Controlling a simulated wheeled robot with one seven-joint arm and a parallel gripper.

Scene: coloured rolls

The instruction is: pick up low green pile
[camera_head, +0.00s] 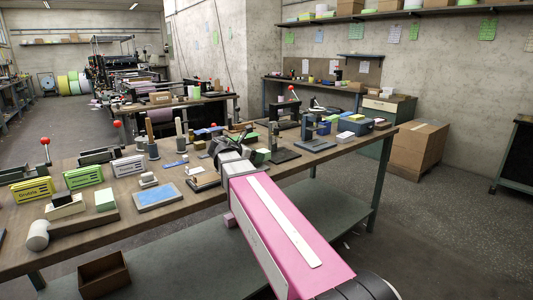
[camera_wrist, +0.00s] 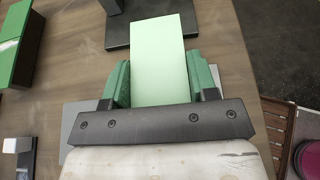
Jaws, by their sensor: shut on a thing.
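The low green pile (camera_wrist: 157,45) is a flat, pale green block in the middle of the wrist view. My gripper (camera_wrist: 160,80) has its green pads on both sides of it, shut on it. The pile's near end is hidden behind the dark gripper bar. In the head view my gripper (camera_head: 234,148) is over the worktable, at the end of my pink arm. The held pile is largely hidden there, and I cannot tell whether it touches the surface below.
A dark green block (camera_wrist: 16,45) lies to the left in the wrist view, and a dark base plate (camera_wrist: 117,32) is just beyond the pile.

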